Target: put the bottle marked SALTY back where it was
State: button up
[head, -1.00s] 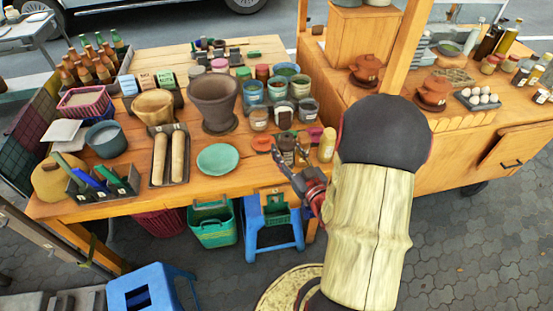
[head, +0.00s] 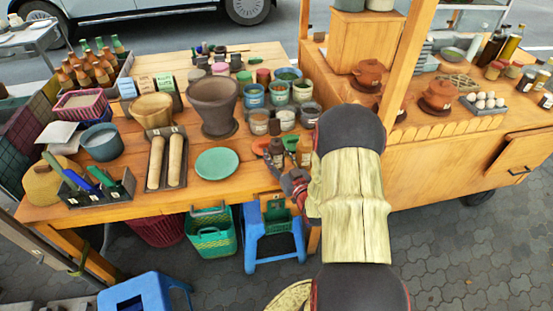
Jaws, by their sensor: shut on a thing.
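My gripper (head: 281,163) is at the front right of the wooden table, among a group of small bottles. Its fingers are shut on a small dark brown bottle (head: 277,151), which looks upright and close to the tabletop. I cannot tell whether its base touches the wood. Its lettering is too small to read, so I cannot confirm the SALTY mark. A yellow-brown bottle (head: 304,153) stands just to its right, beside my arm. My forearm hides the table's right front corner and anything standing there.
A green plate (head: 217,163) lies left of my gripper. Several jars (head: 285,118) stand behind it, with a large clay mortar (head: 213,103) further left. The wooden cart (head: 440,152) rises to the right. A blue stool (head: 270,240) stands below the table edge.

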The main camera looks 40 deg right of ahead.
jog(key=shift+f, duration=0.3)
jog(key=shift+f, duration=0.1)
jog(key=o, duration=1.3)
jog(key=shift+f, duration=0.1)
jog(key=shift+c, duration=0.2)
jog(key=shift+s, duration=0.4)
jog(key=p+v, duration=0.2)
jog(key=v, duration=0.9)
jog(key=shift+p, duration=0.4)
